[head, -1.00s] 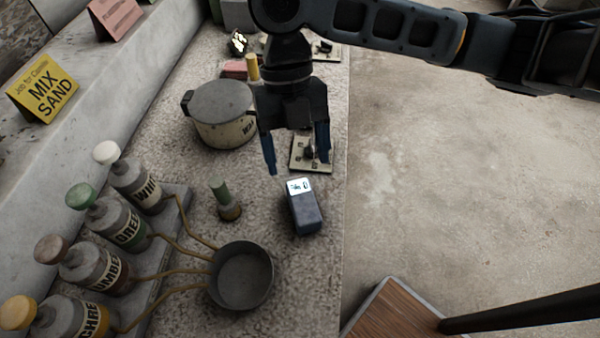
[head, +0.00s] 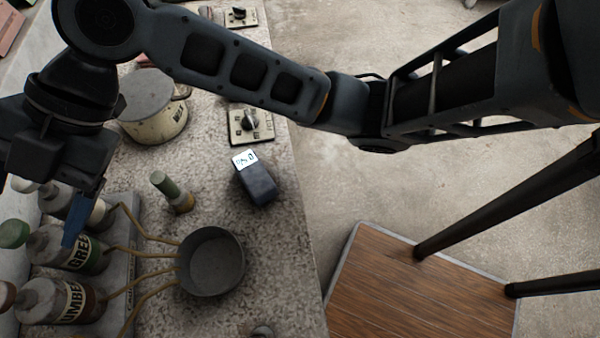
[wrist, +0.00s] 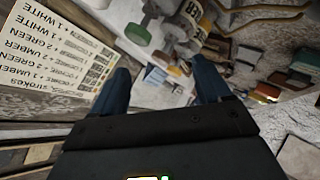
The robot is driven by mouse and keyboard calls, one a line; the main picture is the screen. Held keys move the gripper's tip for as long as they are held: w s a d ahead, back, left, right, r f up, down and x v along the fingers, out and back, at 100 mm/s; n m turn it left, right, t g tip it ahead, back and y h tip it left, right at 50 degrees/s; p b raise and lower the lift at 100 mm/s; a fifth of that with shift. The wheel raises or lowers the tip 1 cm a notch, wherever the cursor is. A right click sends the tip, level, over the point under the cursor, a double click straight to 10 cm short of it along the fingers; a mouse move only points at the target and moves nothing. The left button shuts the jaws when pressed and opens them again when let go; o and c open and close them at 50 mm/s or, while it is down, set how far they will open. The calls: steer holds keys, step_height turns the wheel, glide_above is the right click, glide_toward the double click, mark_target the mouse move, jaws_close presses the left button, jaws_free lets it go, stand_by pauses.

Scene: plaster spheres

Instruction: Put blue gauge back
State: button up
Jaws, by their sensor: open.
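The blue gauge, a dark blue block with a lit white display (head: 257,182), lies on the speckled worktop near its right edge in the head view. It sits right of a small green-topped bottle and below a plate with a black knob. My gripper (head: 36,215) is at the far left, over the row of labelled bottles and well away from the gauge. Its jaws are open with nothing between them, and one finger is largely cut off by the frame edge. Both fingers also show in the wrist view (wrist: 161,68). I cannot make out the gauge there.
A grey pan (head: 211,262) with several tan tubes stands below the gauge. The green-topped bottle (head: 172,192), a lidded pot (head: 153,108) and the knob plate (head: 250,124) are nearby. A recipe board (wrist: 55,55) fills the wrist view's left.

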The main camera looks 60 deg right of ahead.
steer(key=w+a+r+m+t+y, duration=0.25)
steer(key=a+r+m+t, duration=0.2)
steer(key=m, duration=0.25)
steer(key=s+d+f+m+t+h, duration=1)
steer(key=s+d+f+m, duration=0.4)
steer(key=m, duration=0.4)
steer(key=s+d+g+h, duration=0.1)
steer(key=s+d+h, duration=0.1)
steer(key=s+d, duration=0.3)
steer(key=s+d+r+g+h, duration=0.1)
steer(key=s+d, duration=0.4)
steer(key=s, duration=0.9)
steer(key=shift+s+d+r+n+h, duration=0.15)
steer(key=shift+d+n+h, duration=0.15)
steer(key=shift+d+h, duration=0.05)
steer(key=shift+c, duration=0.2)
